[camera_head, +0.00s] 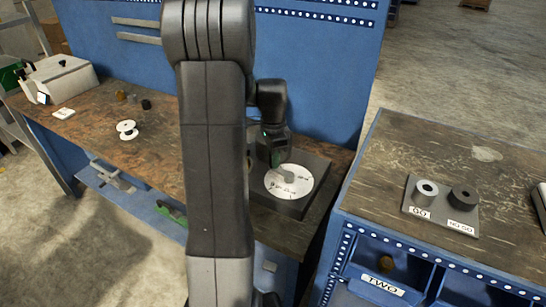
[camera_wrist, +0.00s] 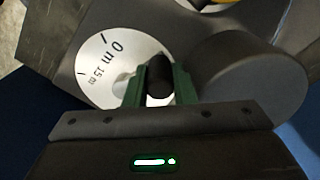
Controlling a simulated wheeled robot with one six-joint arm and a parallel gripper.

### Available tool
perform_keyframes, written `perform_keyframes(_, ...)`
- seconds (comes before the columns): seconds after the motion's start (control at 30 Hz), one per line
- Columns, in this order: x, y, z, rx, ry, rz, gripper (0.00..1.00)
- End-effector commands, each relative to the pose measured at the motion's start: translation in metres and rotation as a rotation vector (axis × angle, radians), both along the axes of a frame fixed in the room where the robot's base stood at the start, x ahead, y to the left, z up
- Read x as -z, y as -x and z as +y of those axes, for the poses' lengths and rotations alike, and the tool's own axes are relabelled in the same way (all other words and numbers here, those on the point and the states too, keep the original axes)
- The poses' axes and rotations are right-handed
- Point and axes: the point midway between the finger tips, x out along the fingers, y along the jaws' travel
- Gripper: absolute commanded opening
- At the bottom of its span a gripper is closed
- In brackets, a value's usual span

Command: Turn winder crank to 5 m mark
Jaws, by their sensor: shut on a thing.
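The winder (camera_head: 318,168) is a dark block on the right end of the brown bench, with a white round dial (camera_head: 301,187) on top. A short grey crank (camera_head: 288,177) lies over the dial. My gripper (camera_head: 280,163) reaches down over the far edge of the dial. In the wrist view its green fingers (camera_wrist: 160,84) are shut on the dark upright crank handle (camera_wrist: 159,72). The dial (camera_wrist: 95,65) there shows "0 m" and "15 m" left of the handle. The 5 m mark cannot be read, and the fingers and handle cover part of the dial.
A dark round housing (camera_wrist: 255,75) stands close right of my fingers. The bench (camera_head: 160,150) holds a white spool (camera_head: 127,130) and a light box-shaped device (camera_head: 62,78). A blue cabinet (camera_head: 450,175) at right carries a plate with two cylinders. A blue pegboard (camera_head: 310,75) stands behind the bench.

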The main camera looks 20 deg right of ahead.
Motion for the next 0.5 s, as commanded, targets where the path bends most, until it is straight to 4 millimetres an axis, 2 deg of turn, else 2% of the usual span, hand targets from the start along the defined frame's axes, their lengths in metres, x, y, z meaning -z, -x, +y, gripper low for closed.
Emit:
perform_keyframes(0.17,-0.0014,-0.0009,-0.0006,-0.002,0.003,-0.003,0.00)
perform_keyframes(0.2,-0.0014,-0.0009,-0.0006,-0.002,0.003,-0.003,0.29)
perform_keyframes(0.3,-0.0011,-0.0008,-0.0005,-0.002,0.002,-0.003,0.45)
perform_keyframes(0.5,-0.0009,-0.0012,-0.0003,-0.003,0.002,-0.004,0.45)
